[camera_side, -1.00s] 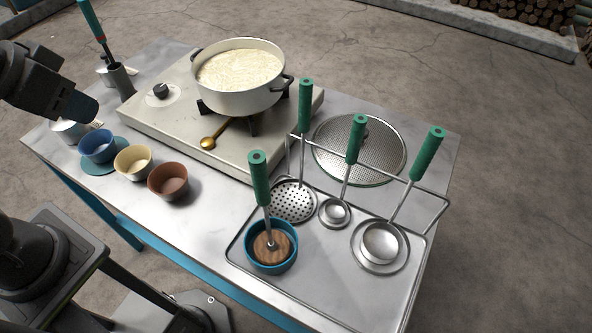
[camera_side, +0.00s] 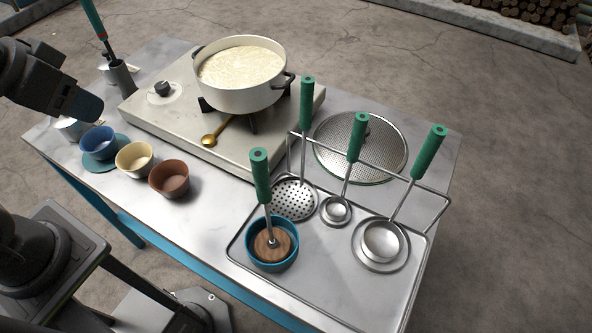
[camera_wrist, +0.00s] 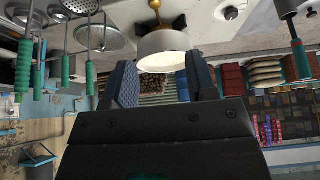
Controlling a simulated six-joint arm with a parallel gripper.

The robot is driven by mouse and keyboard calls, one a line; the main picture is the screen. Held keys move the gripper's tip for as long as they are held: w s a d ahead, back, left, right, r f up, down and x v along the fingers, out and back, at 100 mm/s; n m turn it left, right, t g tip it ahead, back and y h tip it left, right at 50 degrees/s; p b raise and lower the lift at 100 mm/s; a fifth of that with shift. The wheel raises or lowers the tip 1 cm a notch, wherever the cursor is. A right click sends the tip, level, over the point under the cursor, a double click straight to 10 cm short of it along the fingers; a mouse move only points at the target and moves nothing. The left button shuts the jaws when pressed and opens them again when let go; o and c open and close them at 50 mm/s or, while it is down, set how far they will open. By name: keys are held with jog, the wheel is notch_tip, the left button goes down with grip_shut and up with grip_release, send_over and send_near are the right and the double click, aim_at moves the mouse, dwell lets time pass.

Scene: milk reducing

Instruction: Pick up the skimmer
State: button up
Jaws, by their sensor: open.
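The skimmer is a flat perforated metal disc (camera_side: 296,200) with a long upright green handle (camera_side: 307,104). It stands at the back left of the wire rack in the side view, its disc low over the tray. Its perforated disc also shows at the top left of the wrist view (camera_wrist: 80,5). My gripper (camera_side: 88,106) is at the far left of the side view, above the small bowls and well away from the skimmer. In the wrist view, its two dark blue fingers (camera_wrist: 163,78) are apart with nothing held between them.
Two ladles (camera_side: 336,211) (camera_side: 381,241) and a green-handled tool in a blue bowl (camera_side: 289,257) stand near the skimmer. A round mesh lid (camera_side: 340,160) lies behind the rack. A white pot (camera_side: 240,98) sits on the stove (camera_side: 165,120). Small bowls (camera_side: 135,160) line the front left.

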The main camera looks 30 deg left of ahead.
jog(key=w+d+f+m+t+h, duration=0.1)
jog(key=w+d+f+t, duration=0.2)
jog(key=w, duration=0.5)
jog(key=w+d+f+m+t+h, duration=0.1)
jog(key=w+d+m+t, duration=0.1)
jog(key=w+d, duration=0.45)
jog(key=w+d+f+m+t+h, duration=0.35)
jog(key=d+f+h, duration=0.45)
jog(key=d, duration=0.4)
jog(key=shift+t, duration=0.45)
jog(key=x, duration=0.7)
jog(key=shift+s+d+r, duration=0.1)
jog(key=shift+r, duration=0.1)
grip_shut()
